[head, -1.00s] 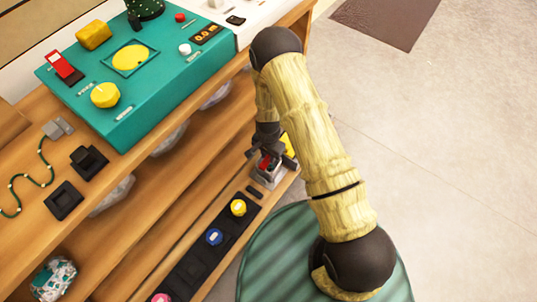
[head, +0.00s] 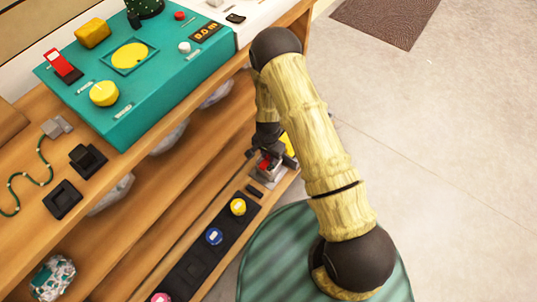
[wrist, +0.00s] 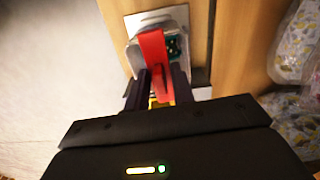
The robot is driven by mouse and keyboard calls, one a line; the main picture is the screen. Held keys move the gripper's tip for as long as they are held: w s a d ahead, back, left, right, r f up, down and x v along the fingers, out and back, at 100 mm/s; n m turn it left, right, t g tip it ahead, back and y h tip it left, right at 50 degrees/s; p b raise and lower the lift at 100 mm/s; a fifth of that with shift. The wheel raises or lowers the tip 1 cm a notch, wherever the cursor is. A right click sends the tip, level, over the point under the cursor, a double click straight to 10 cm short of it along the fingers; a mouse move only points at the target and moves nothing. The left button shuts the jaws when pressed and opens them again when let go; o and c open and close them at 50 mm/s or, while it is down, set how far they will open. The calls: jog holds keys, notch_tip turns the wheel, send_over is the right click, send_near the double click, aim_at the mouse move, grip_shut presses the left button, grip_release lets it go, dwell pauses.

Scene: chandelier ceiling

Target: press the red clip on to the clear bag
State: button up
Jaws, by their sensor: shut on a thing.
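My gripper (head: 272,154) reaches low at the right end of the shelving. In the wrist view, my gripper (wrist: 160,88) is shut on the red clip (wrist: 152,48), a long red bar that points away from me. The clip also shows as a small red patch in the head view (head: 265,165). Beyond and beside the clip is a pale, see-through-looking piece with a green patch (wrist: 174,45), perhaps the clear bag. The clip overlaps it in the picture. I cannot tell whether they touch, as the clip hides part of it.
A teal panel (head: 155,95) with yellow knobs stands on the upper shelf. A dark strip (head: 190,268) with coloured round pieces lies on the lower shelf left of my gripper. Patterned translucent bags (wrist: 298,45) sit at right in the wrist view. Open floor (head: 440,130) lies right.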

jog(key=shift+f, duration=0.45)
dwell(0.4)
jog(key=o, duration=1)
jog(key=shift+o, duration=0.2)
jog(key=shift+c, duration=0.4)
jog(key=shift+c, duration=0.8)
jog(key=shift+r, duration=0.15)
jog(key=shift+r+p, duration=3.7)
jog(key=shift+r, duration=0.7)
